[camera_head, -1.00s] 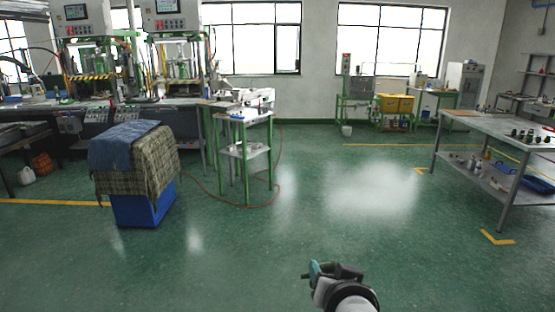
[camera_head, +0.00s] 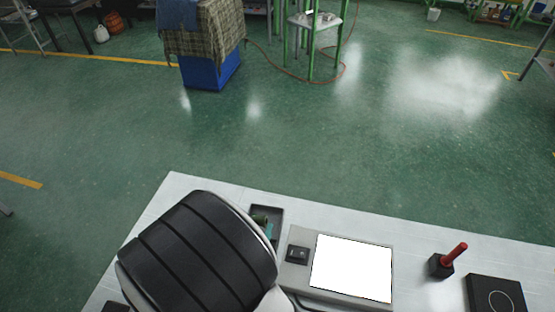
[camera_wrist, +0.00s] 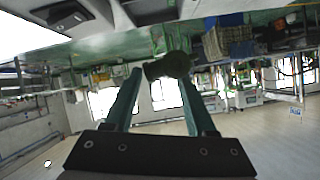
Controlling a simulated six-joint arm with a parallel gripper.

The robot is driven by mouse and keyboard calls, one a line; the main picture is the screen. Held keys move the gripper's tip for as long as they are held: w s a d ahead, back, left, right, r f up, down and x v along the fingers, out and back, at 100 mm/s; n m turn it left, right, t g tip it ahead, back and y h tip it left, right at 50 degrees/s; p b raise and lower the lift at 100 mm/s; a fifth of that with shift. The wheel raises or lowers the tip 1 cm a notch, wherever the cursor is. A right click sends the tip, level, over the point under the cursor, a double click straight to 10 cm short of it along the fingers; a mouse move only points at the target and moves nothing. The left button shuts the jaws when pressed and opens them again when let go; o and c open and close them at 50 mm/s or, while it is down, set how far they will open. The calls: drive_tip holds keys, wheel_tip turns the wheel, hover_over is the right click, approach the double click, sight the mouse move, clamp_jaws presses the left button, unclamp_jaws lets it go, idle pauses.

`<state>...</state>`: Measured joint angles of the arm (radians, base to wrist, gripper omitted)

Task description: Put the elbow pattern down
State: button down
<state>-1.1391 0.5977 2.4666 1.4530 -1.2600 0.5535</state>
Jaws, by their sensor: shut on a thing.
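The elbow pattern (camera_wrist: 168,66) is a dark green, rounded piece at the fingertips in the wrist view, which is upside down. My gripper (camera_wrist: 162,80) has two teal fingers shut on it, and it is held in the air. In the head view, my black-and-white arm hides most of the gripper. Small teal and green bits, apparently my fingertips and the pattern (camera_head: 260,219), show against a small dark tray (camera_head: 278,212). I cannot tell the height above the tray.
A white table (camera_head: 190,184) lies in front of me. A grey panel with a white screen (camera_head: 352,268) and a black switch (camera_head: 297,254) sits right of the tray. Green floor lies beyond.

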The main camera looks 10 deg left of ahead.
drive_tip(key=f, duration=0.3)
drive_tip(key=s+f, duration=0.1)
drive_tip(key=f, duration=0.3)
drive_tip(key=s+f, duration=0.1)
drive_tip(key=f, duration=0.2)
drive_tip(key=shift+f, duration=0.35)
drive_tip(key=shift+c, duration=1)
unclamp_jaws()
